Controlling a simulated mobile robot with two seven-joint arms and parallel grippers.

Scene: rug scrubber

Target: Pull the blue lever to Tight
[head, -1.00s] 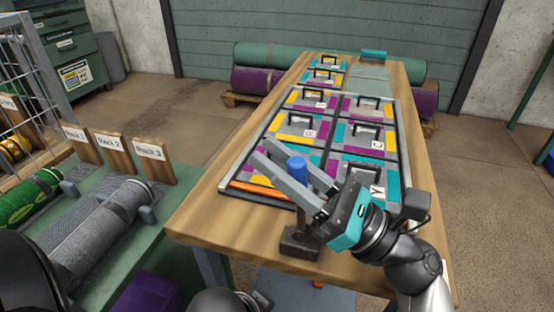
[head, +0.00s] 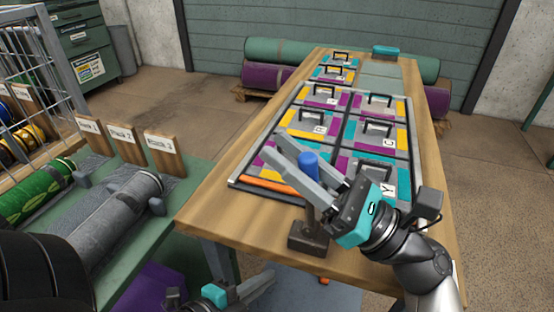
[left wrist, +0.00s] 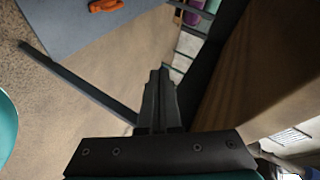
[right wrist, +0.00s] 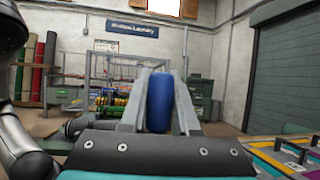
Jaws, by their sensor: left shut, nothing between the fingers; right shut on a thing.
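The blue lever (head: 308,165) has a blue knob on a dark post and base (head: 308,240) at the near end of the wooden table. My right gripper (head: 306,172) reaches in from the right and is shut on the lever's knob. In the right wrist view the blue knob (right wrist: 159,103) stands between the two fingers. No Tight mark is readable in any view. My left gripper (head: 262,284) is low at the bottom of the head view, below the table top and well away from the lever. In the left wrist view its fingers (left wrist: 160,88) are together and empty.
A framed panel of coloured, handled tiles (head: 350,145) lies just behind the lever, with an orange piece (head: 268,184) at its near edge. The green bench (head: 108,255) with rolled rugs (head: 115,215) is at left. The table edge lies between my left gripper and the lever.

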